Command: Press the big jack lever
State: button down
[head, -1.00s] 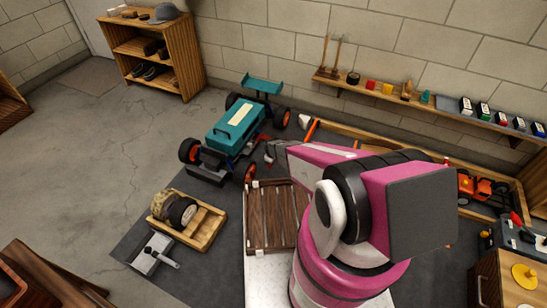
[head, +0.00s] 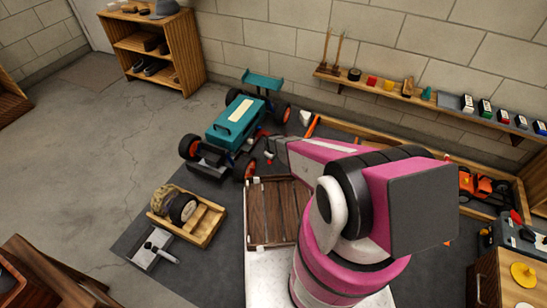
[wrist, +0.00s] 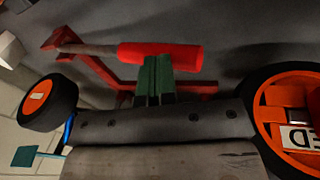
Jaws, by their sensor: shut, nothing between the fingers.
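The jack lever with a red grip (wrist: 160,56) and a grey rod lies across the upper wrist view, beside a red jack frame (wrist: 100,72). My gripper (wrist: 155,62) is shut and empty. Its dark green fingertips overlap the lower edge of the red grip; I cannot tell whether they touch it. In the head view my pink arm hides most of this area; small red parts show near the teal car (head: 235,125).
Orange-rimmed wheels (wrist: 38,103) flank the gripper in the wrist view. A slatted wooden pallet (head: 272,215) is in front of the car. A wooden tray with a wheel (head: 183,208) and a grey tool with a handle (head: 153,248) stand at left. Open floor lies left.

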jog(key=s+a+r, duration=0.2)
jog(key=s+r, duration=0.5)
jog(key=r, duration=0.2)
jog(key=shift+a+r, duration=0.15)
jog(key=shift+r, duration=0.2)
jog(key=shift+r, duration=0.1)
jog(key=s+d+r+m+g, duration=0.1)
jog(key=s+d+r+m, duration=0.2)
jog(key=r, duration=0.8)
jog(key=s+d+r+m+g, duration=0.1)
jog(key=s+d+r+m, duration=0.3)
jog(key=r, duration=0.8)
jog(key=s+d+r+m+g, duration=0.1)
jog(key=s+d+r+m, duration=0.2)
jog(key=s+d+r, duration=0.3)
notch_tip(320, 180, up, 5)
jog(key=shift+s+d+r+m+y, duration=0.15)
jog(key=shift+s+d+m+y, duration=0.2)
jog(key=shift+s, duration=0.2)
jog(key=c, duration=1.8)
grip_release()
